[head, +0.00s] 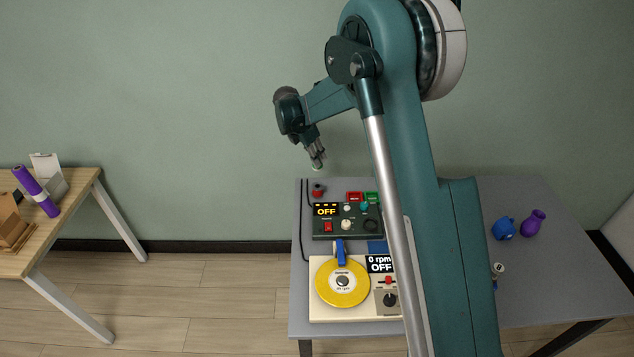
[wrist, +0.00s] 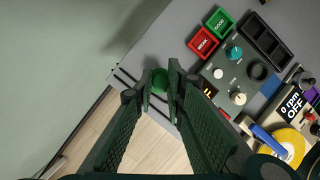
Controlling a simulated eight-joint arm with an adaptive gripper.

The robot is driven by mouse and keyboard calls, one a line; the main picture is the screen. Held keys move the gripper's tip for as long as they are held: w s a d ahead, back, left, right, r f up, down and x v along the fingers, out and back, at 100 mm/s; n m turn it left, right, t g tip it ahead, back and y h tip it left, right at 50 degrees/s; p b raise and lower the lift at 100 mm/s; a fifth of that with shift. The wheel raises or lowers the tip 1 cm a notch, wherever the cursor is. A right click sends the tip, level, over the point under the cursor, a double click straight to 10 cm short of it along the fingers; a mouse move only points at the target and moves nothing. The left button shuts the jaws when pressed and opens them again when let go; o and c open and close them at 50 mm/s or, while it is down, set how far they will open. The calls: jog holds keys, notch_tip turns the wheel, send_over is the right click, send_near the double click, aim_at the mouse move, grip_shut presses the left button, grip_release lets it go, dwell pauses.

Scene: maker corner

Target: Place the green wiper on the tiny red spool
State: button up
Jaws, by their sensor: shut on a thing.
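My gripper (head: 316,158) is shut on the green wiper, a small green piece (wrist: 159,80) between the fingertips in the wrist view. In the head view the wiper (head: 317,166) shows only as a small bit of green under the fingertips. The tiny red spool (head: 318,190) stands on the grey table near its back left corner. In the head view my gripper is above the spool, with a gap between wiper and spool. I cannot make out the spool in the wrist view.
A dark control box (head: 335,228) stands just in front of the spool, with red (head: 354,197) and green blocks behind it. A yellow disc (head: 342,282) on a cream machine is nearer. Blue and purple vases (head: 533,222) stand at right. A wooden table (head: 40,250) is at left.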

jog(key=shift+f, duration=2.8)
jog(key=shift+f+b, duration=0.45)
jog(key=shift+f, duration=1.45)
jog(key=shift+f, duration=0.1)
jog(key=o, duration=0.9)
jog(key=shift+c, duration=0.2)
jog(key=p+v, duration=0.1)
jog(key=v, duration=1.1)
